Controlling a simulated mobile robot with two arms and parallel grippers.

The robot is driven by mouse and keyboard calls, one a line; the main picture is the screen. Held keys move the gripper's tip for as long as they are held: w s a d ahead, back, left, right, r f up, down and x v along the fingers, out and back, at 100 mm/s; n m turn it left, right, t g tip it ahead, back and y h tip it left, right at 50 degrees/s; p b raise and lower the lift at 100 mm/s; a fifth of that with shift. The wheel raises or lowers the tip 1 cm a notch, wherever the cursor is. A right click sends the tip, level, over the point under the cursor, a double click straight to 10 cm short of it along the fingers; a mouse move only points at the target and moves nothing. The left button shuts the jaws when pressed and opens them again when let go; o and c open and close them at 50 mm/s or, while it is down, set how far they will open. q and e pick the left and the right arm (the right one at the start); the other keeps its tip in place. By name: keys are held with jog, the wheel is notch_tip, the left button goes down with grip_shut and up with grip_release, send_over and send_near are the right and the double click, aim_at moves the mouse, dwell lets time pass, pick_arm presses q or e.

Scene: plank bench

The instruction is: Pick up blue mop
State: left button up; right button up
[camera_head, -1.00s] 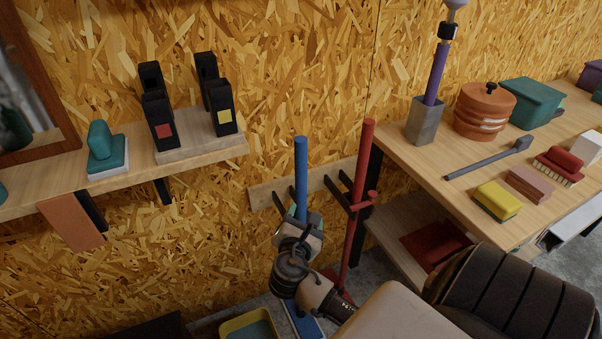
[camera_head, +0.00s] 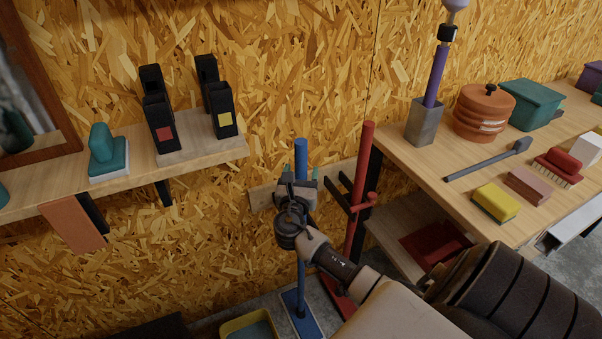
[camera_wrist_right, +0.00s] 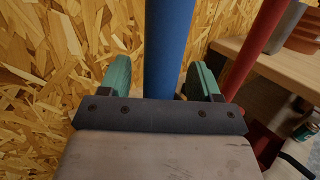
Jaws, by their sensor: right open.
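The blue mop (camera_head: 301,158) stands upright against the chipboard wall, its flat blue head (camera_head: 301,318) on the floor. My right gripper (camera_head: 301,174) is at the upper part of its handle, below the top end. In the right wrist view the blue handle (camera_wrist_right: 168,45) rises between the two green fingertips (camera_wrist_right: 160,75), with a gap showing at the right finger; the jaws are open around it. The gripper hides part of the handle in the head view. My left gripper is not in view.
A red-handled tool (camera_head: 359,190) stands close to the right of the mop. A wooden wall rack (camera_head: 262,196) with dark pegs is behind them. A workbench (camera_head: 420,165) is at right, a shelf (camera_head: 50,190) at left. A yellow tray (camera_head: 233,329) lies below.

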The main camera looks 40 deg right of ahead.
aim_at(304, 155)
grip_shut()
dwell(0.3)
jog(key=shift+r, duration=0.15)
jog(key=shift+s+r, duration=0.2)
jog(key=shift+r, duration=0.35)
notch_tip(304, 155, up, 6)
jog(key=shift+f+p, duration=0.1)
jog(key=shift+p, duration=0.6)
jog(key=shift+s+a, duration=0.3)
jog(key=shift+s, duration=0.3)
jog(key=s+a, duration=0.2)
jog(key=s, duration=0.6)
jog(key=s+a, duration=0.3)
jog(key=s, duration=0.6)
jog(key=shift+s+a+b, duration=0.25)
jog(key=shift+b, duration=0.15)
